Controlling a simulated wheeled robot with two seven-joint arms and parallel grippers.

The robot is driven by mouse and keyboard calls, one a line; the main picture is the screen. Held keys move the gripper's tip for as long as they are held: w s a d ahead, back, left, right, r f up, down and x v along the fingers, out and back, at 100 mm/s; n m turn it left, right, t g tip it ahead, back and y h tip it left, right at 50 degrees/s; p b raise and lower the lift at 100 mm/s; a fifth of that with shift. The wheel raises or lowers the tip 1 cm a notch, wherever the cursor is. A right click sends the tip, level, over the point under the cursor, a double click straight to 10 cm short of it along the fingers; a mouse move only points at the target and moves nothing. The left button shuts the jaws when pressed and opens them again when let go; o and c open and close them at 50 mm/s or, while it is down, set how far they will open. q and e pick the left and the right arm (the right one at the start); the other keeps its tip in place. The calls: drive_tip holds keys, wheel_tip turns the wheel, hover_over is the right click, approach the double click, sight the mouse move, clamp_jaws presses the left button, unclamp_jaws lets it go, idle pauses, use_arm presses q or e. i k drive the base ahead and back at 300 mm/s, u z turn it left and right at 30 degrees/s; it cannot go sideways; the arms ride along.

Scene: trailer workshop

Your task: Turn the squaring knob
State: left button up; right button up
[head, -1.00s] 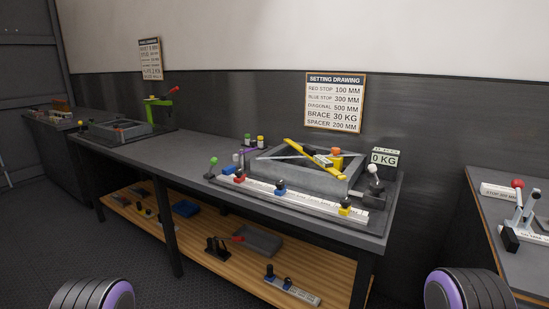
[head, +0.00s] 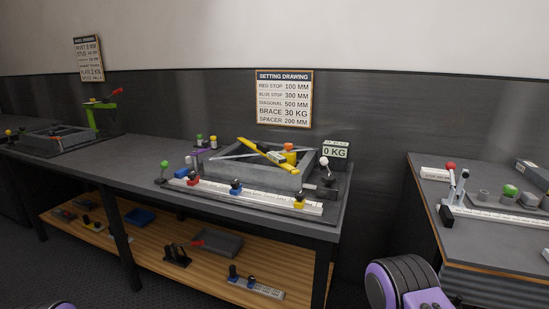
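A squaring fixture with a grey frame (head: 253,178) stands on the dark workbench in the head view. A yellow bar (head: 262,155) lies across the frame with an orange knob (head: 290,148) near its right end. A green ball knob (head: 164,167) stands at the fixture's left end and a white ball knob (head: 324,162) at its right end. I cannot tell which of these is the squaring knob. A white rule in front carries red, blue and yellow stops. Neither gripper shows; only purple-and-black parts of my arms are at the bottom edge.
A "0 KG" display (head: 335,150) stands behind the fixture's right end. A setting drawing (head: 284,98) hangs above. Another bench (head: 480,245) with a red-knobbed lever is at right, across a gap. Tools lie on the wooden lower shelf (head: 150,253).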

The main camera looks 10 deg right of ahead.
sight(328, 180)
drive_tip(key=z, duration=1.65)
drive_tip(key=k, duration=0.8)
drive_tip(key=u, duration=0.65)
drive_tip(key=i, duration=1.2)
drive_tip(key=u, duration=0.3)
